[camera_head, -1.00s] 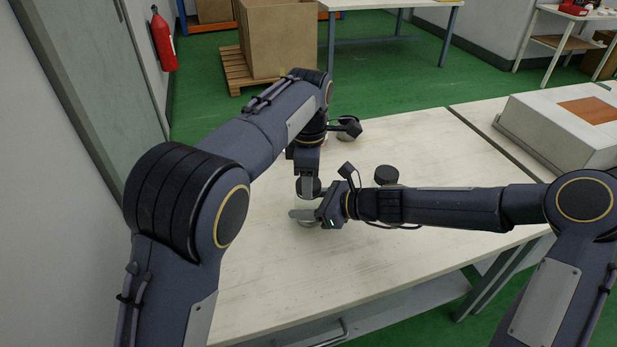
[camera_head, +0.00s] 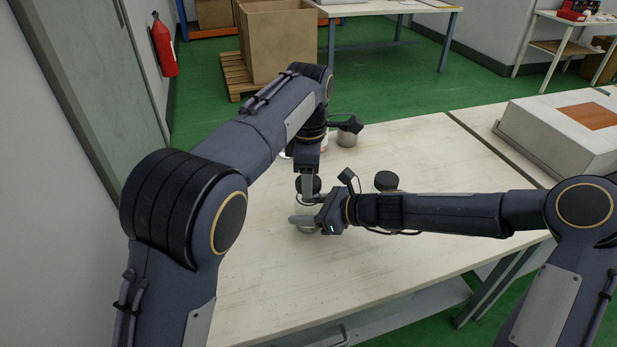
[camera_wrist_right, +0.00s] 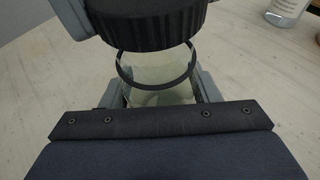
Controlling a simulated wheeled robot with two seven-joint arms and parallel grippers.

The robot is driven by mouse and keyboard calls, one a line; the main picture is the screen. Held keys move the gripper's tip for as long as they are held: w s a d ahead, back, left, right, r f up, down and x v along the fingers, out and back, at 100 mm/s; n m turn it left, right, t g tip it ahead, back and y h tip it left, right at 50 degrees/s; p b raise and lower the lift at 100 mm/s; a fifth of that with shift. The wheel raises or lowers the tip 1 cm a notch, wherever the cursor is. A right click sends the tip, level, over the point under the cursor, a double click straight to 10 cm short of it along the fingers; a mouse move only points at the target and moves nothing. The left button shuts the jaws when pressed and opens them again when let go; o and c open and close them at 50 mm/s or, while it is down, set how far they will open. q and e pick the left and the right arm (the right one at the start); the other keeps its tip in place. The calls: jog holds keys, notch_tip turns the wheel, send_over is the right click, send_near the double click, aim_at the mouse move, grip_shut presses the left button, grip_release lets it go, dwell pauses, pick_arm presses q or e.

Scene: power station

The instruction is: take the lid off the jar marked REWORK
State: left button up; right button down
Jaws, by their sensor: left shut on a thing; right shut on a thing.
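My left gripper (camera_head: 307,183) points down and is shut on a black ribbed lid (camera_wrist_right: 148,22). The lid is held above the open rim of a clear glass jar (camera_wrist_right: 155,72), with a gap between them in the right wrist view. A dark ring runs around the jar's rim. My right gripper (camera_head: 304,222) comes in from the right and is shut on the jar's body, which looks upright on the table. My fingers and wrist cover much of the jar. No REWORK marking is readable in these frames.
Another black-lidded jar (camera_head: 386,181) stands behind my right forearm, partly hidden. More jars (camera_head: 347,137) stand near the far edge of the white table (camera_head: 420,150). The table's front left is clear.

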pick_arm(q)
jog(key=shift+r, duration=0.1)
jog(key=shift+r, duration=1.95)
pick_arm(e)
jog(key=shift+c, duration=2.1)
grip_release()
